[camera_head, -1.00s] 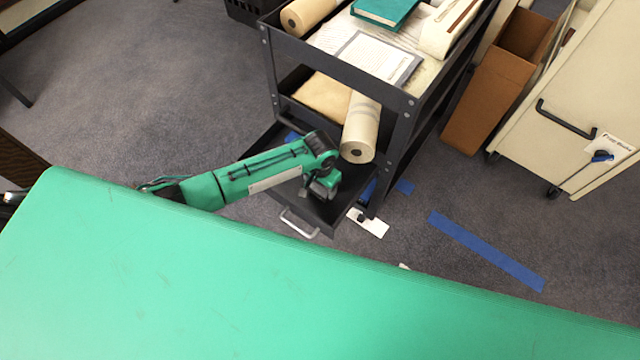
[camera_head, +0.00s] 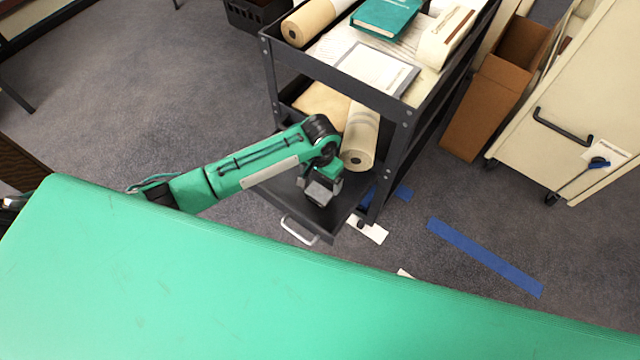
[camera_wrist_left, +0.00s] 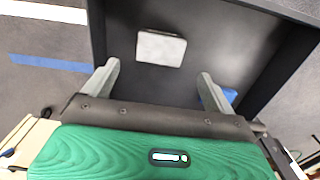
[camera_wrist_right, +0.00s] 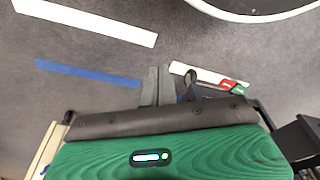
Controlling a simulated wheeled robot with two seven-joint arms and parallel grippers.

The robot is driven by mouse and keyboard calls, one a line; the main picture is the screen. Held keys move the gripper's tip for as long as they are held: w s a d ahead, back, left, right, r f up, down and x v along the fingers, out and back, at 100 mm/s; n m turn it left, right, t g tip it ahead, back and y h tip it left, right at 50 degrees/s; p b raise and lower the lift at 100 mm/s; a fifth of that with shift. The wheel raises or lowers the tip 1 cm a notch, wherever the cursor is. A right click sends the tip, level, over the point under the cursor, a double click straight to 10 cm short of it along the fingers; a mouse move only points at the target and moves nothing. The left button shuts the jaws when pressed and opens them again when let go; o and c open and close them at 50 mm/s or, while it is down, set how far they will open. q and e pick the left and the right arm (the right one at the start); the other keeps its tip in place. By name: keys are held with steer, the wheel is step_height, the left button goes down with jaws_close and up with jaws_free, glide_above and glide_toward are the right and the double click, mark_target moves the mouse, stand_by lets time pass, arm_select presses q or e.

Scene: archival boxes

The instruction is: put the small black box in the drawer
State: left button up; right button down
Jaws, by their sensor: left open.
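The open drawer (camera_head: 330,228) is pulled out from the lower part of the dark cart, its silver handle facing me. My left gripper (camera_head: 321,184) is over the drawer, fingers spread. A small box with a pale grey top and dark edge (camera_wrist_left: 161,48) lies on the drawer floor in the left wrist view, just beyond the open fingertips and apart from both. In the head view the small box (camera_head: 318,194) shows just below the gripper. My right gripper (camera_wrist_right: 159,86) shows only in its wrist view, its fingers together over the floor with nothing visible between them.
A paper roll (camera_head: 360,140) sticks out of the cart shelf close beside my left wrist. The cart top (camera_head: 398,88) holds books and papers. A brown carton (camera_head: 495,85) and a cream cabinet (camera_head: 580,95) stand right. Blue tape (camera_head: 485,257) marks open carpet.

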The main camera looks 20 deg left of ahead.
arm_select(q)
steer(key=shift+r, duration=1.45)
